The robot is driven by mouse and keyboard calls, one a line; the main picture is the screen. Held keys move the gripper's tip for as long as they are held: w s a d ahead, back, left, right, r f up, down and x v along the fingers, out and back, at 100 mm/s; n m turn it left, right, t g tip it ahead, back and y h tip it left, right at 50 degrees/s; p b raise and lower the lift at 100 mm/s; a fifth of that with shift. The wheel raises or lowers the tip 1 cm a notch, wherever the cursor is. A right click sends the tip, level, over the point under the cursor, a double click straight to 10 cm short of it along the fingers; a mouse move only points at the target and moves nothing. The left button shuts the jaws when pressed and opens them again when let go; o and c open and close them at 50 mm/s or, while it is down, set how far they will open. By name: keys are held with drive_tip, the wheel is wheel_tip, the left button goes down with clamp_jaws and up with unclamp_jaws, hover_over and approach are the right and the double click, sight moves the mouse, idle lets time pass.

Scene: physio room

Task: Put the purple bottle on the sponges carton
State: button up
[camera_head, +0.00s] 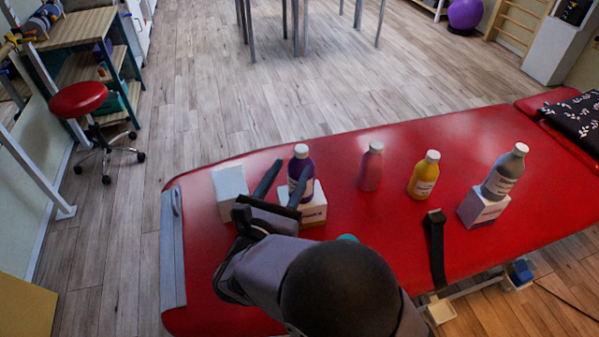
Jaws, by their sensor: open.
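The purple bottle (307,172) with a white cap and a pale label stands upright, apparently on top of a white carton (316,213) with small dark print. The print is too small to tell whether this is the sponges carton. My gripper (289,167) is open, with its two dark fingers pointing away from me at the bottle. The right finger crosses in front of the bottle, and the left finger is apart from it on the left. The bottle's base is partly hidden by the finger, and part of the carton by my gripper.
A pale box (229,186) is left of my gripper. Pink (370,170) and yellow (424,177) bottles stand right on the red couch (350,240). A grey bottle (504,173) stands on another white carton (482,208). A black strap (436,245) crosses the couch's front edge.

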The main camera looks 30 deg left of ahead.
drive_tip(key=w+d+f+m+g+h, duration=0.2)
drive_tip(key=d+m+g+h, duration=0.15)
drive_tip(key=d, duration=0.55)
drive_tip(key=w+d+f+m+g+h, duration=0.25)
drive_tip(key=d+m, duration=0.25)
drive_tip(key=d, duration=0.5)
drive_tip(key=w+d+f+m+g+h, duration=0.15)
drive_tip(key=d+m+h, duration=0.25)
drive_tip(key=d, duration=0.5)
drive_tip(key=s+d+f+m+g, duration=0.3)
drive_tip(key=s+d+m+g, duration=0.35)
drive_tip(key=d, duration=0.45)
drive_tip(key=s+d+f+m+g+y, duration=0.1)
drive_tip(key=s+f+m+g+y, duration=0.1)
drive_tip(key=s+m, duration=0.3)
drive_tip(key=s+d+f+m+g+y, duration=0.1)
drive_tip(key=s+m+y, duration=0.4)
drive_tip(key=m, duration=0.8)
drive_tip(key=shift+s+d+f+m+g, duration=0.15)
drive_tip(key=shift+d+f+m+g, duration=0.25)
drive_tip(key=shift+d+f, duration=0.1)
